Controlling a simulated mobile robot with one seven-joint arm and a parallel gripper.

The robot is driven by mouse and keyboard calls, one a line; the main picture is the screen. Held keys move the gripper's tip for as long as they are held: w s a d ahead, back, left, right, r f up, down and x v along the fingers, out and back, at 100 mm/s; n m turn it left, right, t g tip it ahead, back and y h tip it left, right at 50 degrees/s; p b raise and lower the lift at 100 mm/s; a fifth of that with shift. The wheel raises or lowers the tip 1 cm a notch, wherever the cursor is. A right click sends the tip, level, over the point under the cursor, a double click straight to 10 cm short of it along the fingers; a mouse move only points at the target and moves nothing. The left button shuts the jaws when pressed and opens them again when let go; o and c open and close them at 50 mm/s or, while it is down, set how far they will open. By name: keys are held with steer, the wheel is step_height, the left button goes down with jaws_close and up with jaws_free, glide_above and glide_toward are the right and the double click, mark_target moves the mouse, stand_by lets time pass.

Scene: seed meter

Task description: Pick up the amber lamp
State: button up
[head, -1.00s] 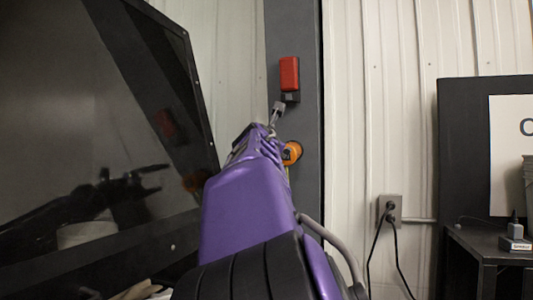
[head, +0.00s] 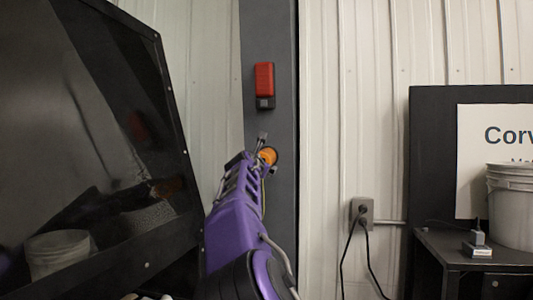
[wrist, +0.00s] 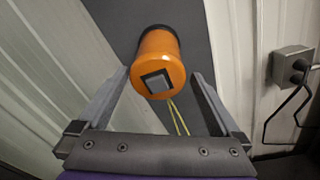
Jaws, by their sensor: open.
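The amber lamp (head: 269,156) is an orange cylinder on the dark grey post, below a red box; my gripper partly hides it in the head view. In the wrist view the lamp (wrist: 158,55) points toward the camera, with a grey square on its end face and thin yellowish wires hanging below. My gripper (wrist: 160,78) is open, with one finger on each side of the lamp's near end in the picture. No contact shows, and I cannot tell how deep the lamp sits between the fingers. My purple arm reaches up toward it in the head view.
A red box (head: 264,80) is on the post (head: 268,25) above the lamp. A dark glossy panel (head: 90,130) stands left. A wall outlet (head: 362,211) with black cords is to the right. A dark table (head: 450,250) holds a white bucket (head: 512,205).

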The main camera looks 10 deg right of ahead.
steer(key=shift+w+d, duration=0.15)
steer(key=shift+w, duration=0.25)
steer(key=w+p, duration=0.2)
steer(key=w+d+r+p, duration=0.1)
steer(key=shift+w+p, duration=0.1)
steer(key=shift+p, duration=0.2)
steer(key=shift+w+d+p, duration=0.2)
steer(key=shift+w+p, duration=0.4)
steer(key=shift+w+f, duration=0.25)
steer(key=c, duration=1.3)
steer(key=shift+s+r, duration=0.1)
steer(key=shift+r, duration=0.05)
